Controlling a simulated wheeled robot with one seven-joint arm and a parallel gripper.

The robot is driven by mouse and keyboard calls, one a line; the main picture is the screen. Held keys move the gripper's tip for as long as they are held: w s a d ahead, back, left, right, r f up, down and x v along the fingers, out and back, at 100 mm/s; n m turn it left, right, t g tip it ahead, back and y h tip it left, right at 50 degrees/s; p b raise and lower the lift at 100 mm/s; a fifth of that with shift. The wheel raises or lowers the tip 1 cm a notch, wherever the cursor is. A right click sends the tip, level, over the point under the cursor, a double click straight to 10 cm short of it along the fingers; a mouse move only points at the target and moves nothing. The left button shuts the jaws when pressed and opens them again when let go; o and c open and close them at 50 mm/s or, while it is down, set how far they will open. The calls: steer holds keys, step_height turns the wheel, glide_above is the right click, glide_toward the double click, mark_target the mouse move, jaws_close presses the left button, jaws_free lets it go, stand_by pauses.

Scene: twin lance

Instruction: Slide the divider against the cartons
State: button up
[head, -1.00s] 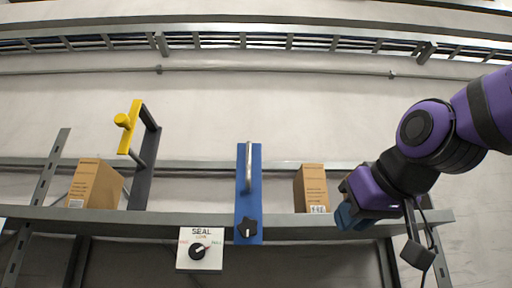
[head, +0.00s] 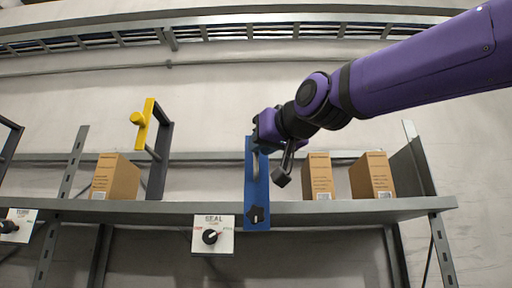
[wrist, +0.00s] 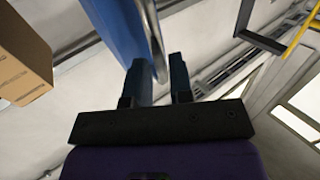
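The divider (head: 257,185) is a tall blue panel with an upright metal bar handle (head: 255,168) and a black knob (head: 256,214) at its foot, at the shelf's front edge. Two brown cartons, the nearer one (head: 318,176) and the end one (head: 372,176), stand to its right, with a gap between divider and cartons. My gripper (wrist: 160,75) is at the divider's handle. In the wrist view its fingers are apart, with the metal handle (wrist: 153,35) passing between them; contact is unclear.
Another carton (head: 116,177) and a dark divider with a yellow handle (head: 143,124) stand on the shelf (head: 170,207) to the left. A white SEAL dial panel (head: 213,235) hangs on the shelf's front. A grey end plate (head: 414,160) bounds the right.

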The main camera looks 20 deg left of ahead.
steer(key=shift+x, duration=1.15)
jaws_close()
steer(key=shift+d, duration=0.1)
